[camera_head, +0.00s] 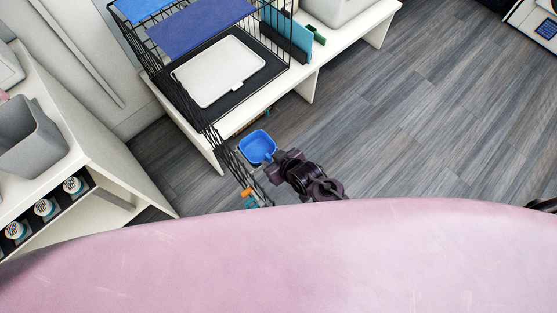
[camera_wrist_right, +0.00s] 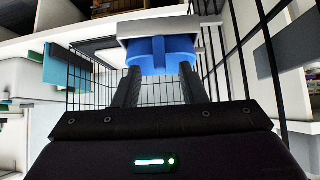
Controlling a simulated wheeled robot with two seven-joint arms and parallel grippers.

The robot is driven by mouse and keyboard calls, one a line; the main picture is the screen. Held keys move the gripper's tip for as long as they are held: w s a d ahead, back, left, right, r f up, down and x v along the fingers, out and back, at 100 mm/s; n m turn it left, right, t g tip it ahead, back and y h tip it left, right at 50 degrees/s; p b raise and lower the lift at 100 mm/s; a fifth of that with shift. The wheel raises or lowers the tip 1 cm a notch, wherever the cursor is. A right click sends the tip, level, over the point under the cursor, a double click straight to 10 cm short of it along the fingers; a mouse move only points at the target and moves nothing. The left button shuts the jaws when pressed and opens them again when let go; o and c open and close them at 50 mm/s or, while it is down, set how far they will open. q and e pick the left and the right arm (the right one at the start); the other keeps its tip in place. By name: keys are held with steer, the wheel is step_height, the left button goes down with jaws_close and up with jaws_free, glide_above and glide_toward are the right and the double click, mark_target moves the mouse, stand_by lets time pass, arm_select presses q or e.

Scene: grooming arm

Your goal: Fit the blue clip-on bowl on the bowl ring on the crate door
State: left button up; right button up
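The blue clip-on bowl (camera_head: 258,147) is beside the open crate door (camera_head: 228,157), on its right in the head view, with its hollow facing up. My right gripper (camera_head: 277,158) holds its near right side. In the right wrist view, the two fingers (camera_wrist_right: 160,83) close on the blue bowl (camera_wrist_right: 160,55); a light grey piece lies across its far side. Black door bars (camera_wrist_right: 238,62) stand close on the right there. I cannot make out the bowl ring clearly, nor tell whether the bowl touches it. My left gripper is not in view.
The wire crate (camera_head: 280,38) stands on a white bench (camera_head: 310,88), with a white pad (camera_head: 220,71) inside. An orange piece (camera_head: 247,192) is near the door's lower end. A white shelf unit (camera_head: 75,150) is at left. The floor (camera_head: 430,110) at right is clear.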

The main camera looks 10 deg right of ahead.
steer(key=v, duration=0.6)
steer(key=shift+f, duration=0.1)
stand_by(0.4)
